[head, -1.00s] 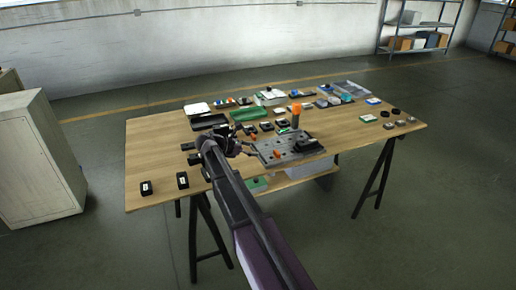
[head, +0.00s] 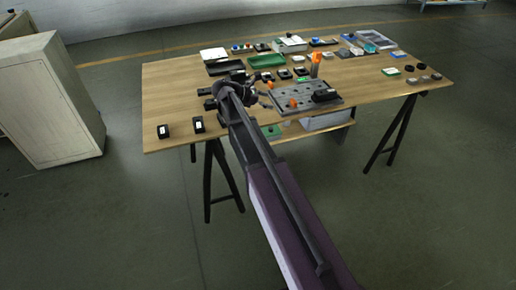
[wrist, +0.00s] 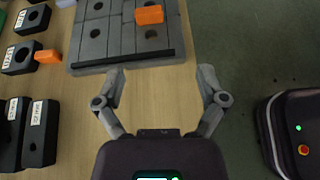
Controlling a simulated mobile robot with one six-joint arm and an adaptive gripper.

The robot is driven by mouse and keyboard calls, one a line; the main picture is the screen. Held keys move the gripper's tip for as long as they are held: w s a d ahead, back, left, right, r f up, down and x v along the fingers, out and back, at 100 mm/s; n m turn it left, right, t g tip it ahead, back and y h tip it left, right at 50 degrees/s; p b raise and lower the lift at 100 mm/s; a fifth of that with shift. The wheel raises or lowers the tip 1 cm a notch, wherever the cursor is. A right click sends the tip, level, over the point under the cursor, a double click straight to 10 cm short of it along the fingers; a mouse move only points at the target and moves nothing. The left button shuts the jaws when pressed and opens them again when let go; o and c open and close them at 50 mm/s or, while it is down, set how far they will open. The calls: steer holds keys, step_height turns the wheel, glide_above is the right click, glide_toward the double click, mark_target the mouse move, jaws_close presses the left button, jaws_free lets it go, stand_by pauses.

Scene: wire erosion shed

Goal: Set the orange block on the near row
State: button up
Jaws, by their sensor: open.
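The orange block (wrist: 149,14) lies on a grey plate with holes (wrist: 122,40) in the wrist view. In the head view the orange block (head: 293,103) sits near the left, near corner of that plate (head: 318,104). My gripper (wrist: 162,71) is open and empty, its two fingers spread over bare wood just off the plate's edge. The block is ahead of the fingertips and apart from them. In the head view my gripper (head: 266,89) is at the plate's left side. A dark bar (wrist: 123,62) runs along the plate's edge facing my gripper.
Black labelled blocks (wrist: 40,132) and a smaller orange piece (wrist: 47,56) lie left in the wrist view. A tall orange-topped item (head: 316,60) stands behind the plate, and a black item (head: 326,95) sits on it.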

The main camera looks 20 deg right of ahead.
steer(key=s+a+f+m+y, duration=0.3)
steer(key=s+a+m+y, duration=0.1)
steer(key=s, duration=0.4)
steer(key=s+a+f+m+y, duration=0.4)
steer(key=s+m, duration=0.3)
steer(key=s, duration=0.1)
steer(key=s+a+f+m+y, duration=0.3)
steer(key=s+m, duration=0.3)
steer(key=s, duration=0.2)
steer(key=shift+a+f+y, duration=0.2)
steer(key=shift+a+y, duration=0.4)
steer(key=shift+y, duration=0.3)
